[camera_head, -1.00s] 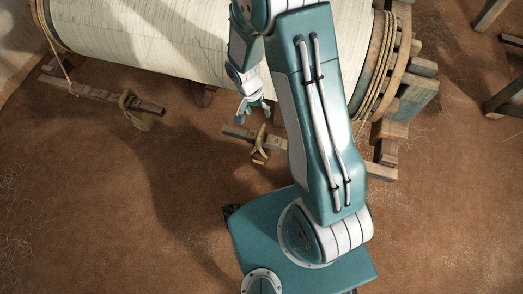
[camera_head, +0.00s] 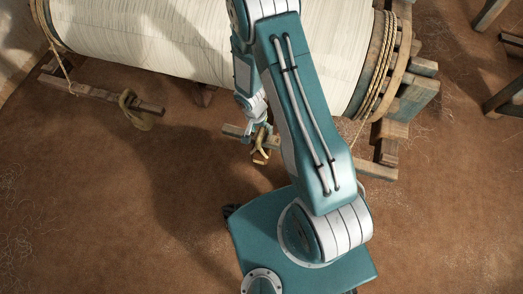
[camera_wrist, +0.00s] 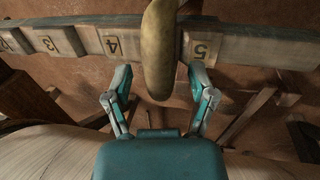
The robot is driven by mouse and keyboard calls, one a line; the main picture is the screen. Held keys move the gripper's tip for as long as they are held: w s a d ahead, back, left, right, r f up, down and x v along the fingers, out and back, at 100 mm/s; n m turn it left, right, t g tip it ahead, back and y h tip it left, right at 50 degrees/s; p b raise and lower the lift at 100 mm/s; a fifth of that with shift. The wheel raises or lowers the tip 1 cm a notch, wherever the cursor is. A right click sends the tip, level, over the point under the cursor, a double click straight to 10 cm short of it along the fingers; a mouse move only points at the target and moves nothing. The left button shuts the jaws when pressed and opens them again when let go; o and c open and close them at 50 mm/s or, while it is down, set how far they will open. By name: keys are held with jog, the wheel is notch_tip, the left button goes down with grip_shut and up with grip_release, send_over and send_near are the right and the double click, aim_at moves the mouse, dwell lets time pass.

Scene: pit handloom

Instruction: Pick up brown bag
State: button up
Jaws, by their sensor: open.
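A brown, elongated bag (camera_wrist: 158,45) hangs across a numbered wooden beam in the wrist view, just ahead of my gripper. My gripper (camera_wrist: 159,76) is open, with one finger on each side of the bag's near end. I cannot tell whether either finger touches it. In the head view, my gripper (camera_head: 258,132) is at the short wooden beam, and part of a tan looped thing (camera_head: 262,154), likely this bag, shows just below it. The gripper partly hides its upper part there.
The numbered beam (camera_wrist: 80,41) crosses the wrist view behind the bag. A second tan looped thing (camera_head: 136,112) hangs on a beam at left. The loom's white warp roller (camera_head: 150,35) lies behind my arm. Open brown floor (camera_head: 90,210) spreads in front.

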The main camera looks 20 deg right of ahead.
grip_shut()
jog(key=shift+r, duration=0.1)
jog(key=shift+w+r, duration=0.1)
jog(key=shift+r, duration=1.6)
jog(key=s+a, duration=1)
jog(key=s, duration=0.4)
jog(key=shift+s+a, duration=0.3)
jog(key=shift+s, duration=0.1)
